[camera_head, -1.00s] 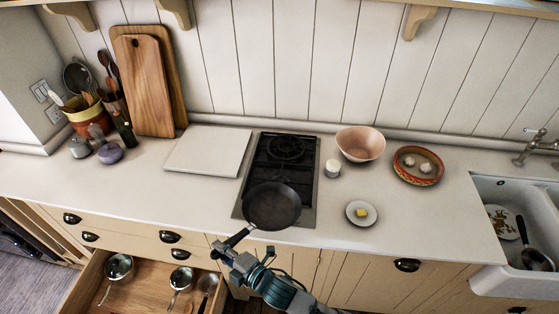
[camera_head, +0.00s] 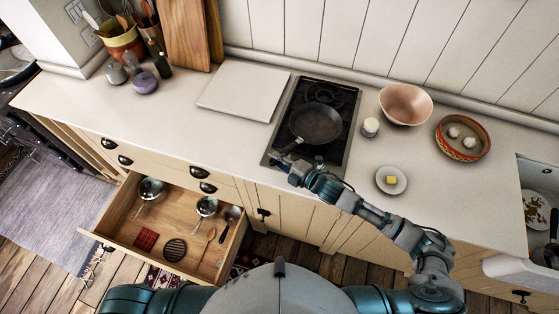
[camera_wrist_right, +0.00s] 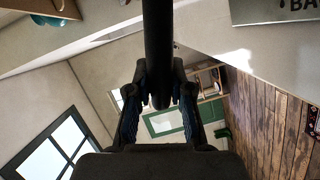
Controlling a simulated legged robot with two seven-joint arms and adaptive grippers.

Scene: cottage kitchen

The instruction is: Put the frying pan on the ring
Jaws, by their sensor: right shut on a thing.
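The black frying pan (camera_head: 316,123) is over the black two-ring hob (camera_head: 339,153) set in the worktop. It looks roughly level and hides the middle of the hob. The back ring (camera_head: 329,91) shows partly behind the pan; the front ring is hidden. My right gripper (camera_head: 283,162) is at the hob's front edge, shut on the pan's handle. In the right wrist view the dark handle (camera_wrist_right: 158,50) runs between the fingers of the gripper (camera_wrist_right: 160,92). I cannot tell whether the pan touches the hob. My left gripper is out of view.
A pale board (camera_head: 243,91) lies left of the hob. A white pot (camera_head: 370,127), pink bowl (camera_head: 405,103), butter plate (camera_head: 391,180) and red dish (camera_head: 462,138) stand right of it. An open drawer (camera_head: 125,225) with pans and utensils juts out at lower left.

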